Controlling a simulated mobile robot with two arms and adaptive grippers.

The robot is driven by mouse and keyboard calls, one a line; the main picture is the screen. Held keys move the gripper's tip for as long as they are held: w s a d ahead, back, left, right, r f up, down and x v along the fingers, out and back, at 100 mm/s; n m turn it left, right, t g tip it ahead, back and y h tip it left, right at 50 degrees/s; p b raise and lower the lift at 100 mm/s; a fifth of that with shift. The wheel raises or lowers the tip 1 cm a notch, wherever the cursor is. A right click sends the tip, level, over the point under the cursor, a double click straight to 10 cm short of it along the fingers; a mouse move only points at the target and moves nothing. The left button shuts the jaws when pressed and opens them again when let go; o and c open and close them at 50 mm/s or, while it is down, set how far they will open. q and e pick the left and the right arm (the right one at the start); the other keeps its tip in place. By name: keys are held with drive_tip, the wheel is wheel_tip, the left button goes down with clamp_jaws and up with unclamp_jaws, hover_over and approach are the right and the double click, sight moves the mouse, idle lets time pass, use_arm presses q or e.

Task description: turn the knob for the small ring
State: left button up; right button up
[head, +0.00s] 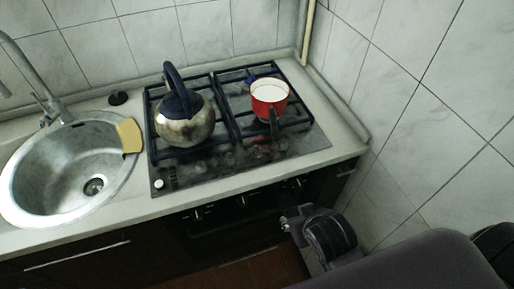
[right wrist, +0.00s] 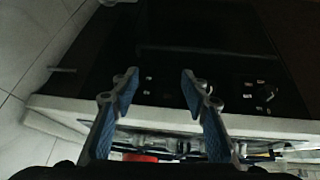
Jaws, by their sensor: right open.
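The dark gas hob (head: 290,148) has black grates and carries a red pot (head: 268,103) with white inside at the right. Small dark knobs (head: 243,200) sit in a row on the front panel below the counter edge. Which one serves the small ring cannot be told. My right gripper (head: 291,224) is in front of the panel near its right end, below the counter edge. In the right wrist view the gripper (right wrist: 160,82) has its blue-padded fingers apart with nothing between them. Dark knobs with pale marks (right wrist: 265,92) show to the right of the fingers there. My left gripper is out of view.
A steel kettle (head: 183,122) with a dark handle stands on the hob's left. A round sink (head: 60,185) with a yellow sponge (head: 129,135) on its rim is farther left. The pale counter edge (head: 255,183) juts over the panel. A tiled wall (head: 420,130) closes off the right.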

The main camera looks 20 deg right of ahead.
drive_tip(key=w+r+m+t+h, duration=0.15)
drive_tip(key=w+t, duration=0.25)
drive_tip(key=w, duration=0.5)
drive_tip(key=t, duration=0.3)
approach(257, 151)
drive_tip(key=w, duration=0.1)
drive_tip(key=w+f, duration=0.1)
drive_tip(key=w+d, duration=0.1)
drive_tip(key=shift+w+f+y, duration=0.2)
drive_tip(key=shift+y, duration=0.15)
drive_tip(key=shift+p+x, duration=0.65)
drive_tip(key=shift+x, duration=3.1)
